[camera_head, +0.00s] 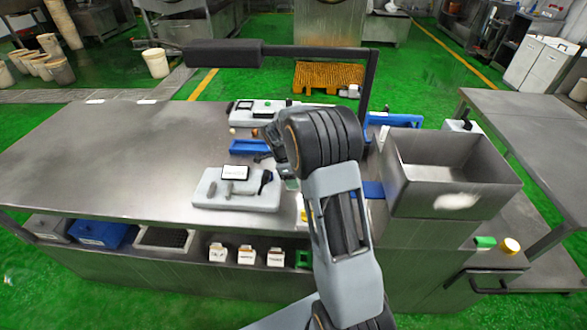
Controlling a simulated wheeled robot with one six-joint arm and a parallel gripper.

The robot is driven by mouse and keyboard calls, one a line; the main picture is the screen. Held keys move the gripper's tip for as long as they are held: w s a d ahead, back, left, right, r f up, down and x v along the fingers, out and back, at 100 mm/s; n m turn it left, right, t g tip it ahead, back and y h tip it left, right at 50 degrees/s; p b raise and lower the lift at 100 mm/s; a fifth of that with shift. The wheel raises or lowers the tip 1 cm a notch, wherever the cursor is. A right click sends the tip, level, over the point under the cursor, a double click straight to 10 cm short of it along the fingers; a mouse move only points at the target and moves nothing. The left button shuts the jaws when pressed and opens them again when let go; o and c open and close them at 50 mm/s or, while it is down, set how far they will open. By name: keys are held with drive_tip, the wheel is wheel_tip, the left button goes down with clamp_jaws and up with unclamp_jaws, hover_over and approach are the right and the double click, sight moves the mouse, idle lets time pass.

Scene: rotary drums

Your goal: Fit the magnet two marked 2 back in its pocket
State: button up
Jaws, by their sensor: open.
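I cannot pick out the magnet marked 2 or its pocket for certain; the markings are too small to read. A pale tray (207,198) on the steel bench holds a dark-framed white panel (235,172), a small grey rounded piece (212,188), a light handled piece (243,188) and a black piece (266,178).
A blue tray (245,147) and a second pale tray (262,106) lie farther back. A steel bin (400,201) stands at the right. A dark overhead bar (310,52) on a post crosses above the bench. The bench's left side is clear.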

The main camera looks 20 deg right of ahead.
clamp_jaws()
idle(0.5)
drive_tip(key=shift+r, duration=0.2)
